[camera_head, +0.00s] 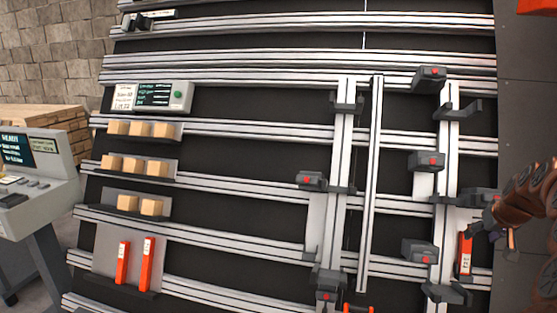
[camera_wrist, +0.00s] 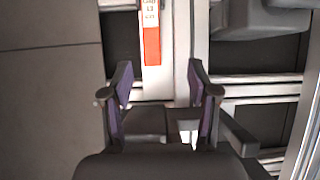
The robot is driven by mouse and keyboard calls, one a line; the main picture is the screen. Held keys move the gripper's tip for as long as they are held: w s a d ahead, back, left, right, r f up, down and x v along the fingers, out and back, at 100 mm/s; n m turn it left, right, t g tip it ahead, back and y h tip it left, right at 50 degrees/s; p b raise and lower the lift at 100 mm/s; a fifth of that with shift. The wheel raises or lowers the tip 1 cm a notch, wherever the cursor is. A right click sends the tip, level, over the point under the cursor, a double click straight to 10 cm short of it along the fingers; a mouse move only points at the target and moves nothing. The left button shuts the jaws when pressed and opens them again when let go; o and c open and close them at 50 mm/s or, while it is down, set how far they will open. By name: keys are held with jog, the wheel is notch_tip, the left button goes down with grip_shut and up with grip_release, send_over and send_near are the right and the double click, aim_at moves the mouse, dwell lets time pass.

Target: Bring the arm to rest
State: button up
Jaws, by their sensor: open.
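My arm comes in from the right edge of the head view, and my gripper (camera_head: 488,228) is in front of the right end of the rail frame. In the wrist view my gripper (camera_wrist: 160,84) has its two purple-padded fingers apart, with nothing held between them. An orange-red block with a white label (camera_head: 465,254) is on the frame beside the gripper. It also shows in the wrist view (camera_wrist: 151,45), beyond the fingertips and apart from them.
Dark clamps with red buttons (camera_head: 427,161) jut from the upright rails. Shelves on the left hold several tan blocks (camera_head: 138,164) and two orange-red blocks (camera_head: 123,263). A control console (camera_head: 40,185) stands far left. A plain dark panel (camera_head: 527,110) lies right of the rails.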

jog(key=shift+n+g+y, duration=0.4)
jog(key=shift+n+y, duration=0.3)
jog(key=shift+y, duration=0.1)
jog(key=a, duration=1.1)
jog(key=shift+s+a+r, duration=0.1)
jog(key=shift+s+r, duration=0.05)
jog(key=shift+r, duration=0.05)
jog(key=s+a+f+n+g+y, duration=0.1)
jog(key=s+a+g, duration=0.1)
jog(key=s+a, duration=0.65)
jog(key=s+a+f+n+g+y, duration=0.1)
jog(key=s+a, duration=0.3)
jog(key=a, duration=1)
jog(key=s+a+f+g+h, duration=0.1)
jog(key=s+a+f+g, duration=0.15)
jog(key=s, duration=0.65)
jog(key=s+a+f+g, duration=0.1)
jog(key=s+a, duration=0.2)
jog(key=s, duration=0.5)
jog(key=s+a+f+g+h, duration=0.1)
jog(key=s+a+f+g, duration=0.15)
jog(key=s, duration=0.65)
notch_tip(320, 180, up, 14)
jog(key=w+t+p, duration=0.1)
jog(key=p, duration=1.1)
jog(key=shift+w+t, duration=0.3)
jog(key=shift+f, duration=0.15)
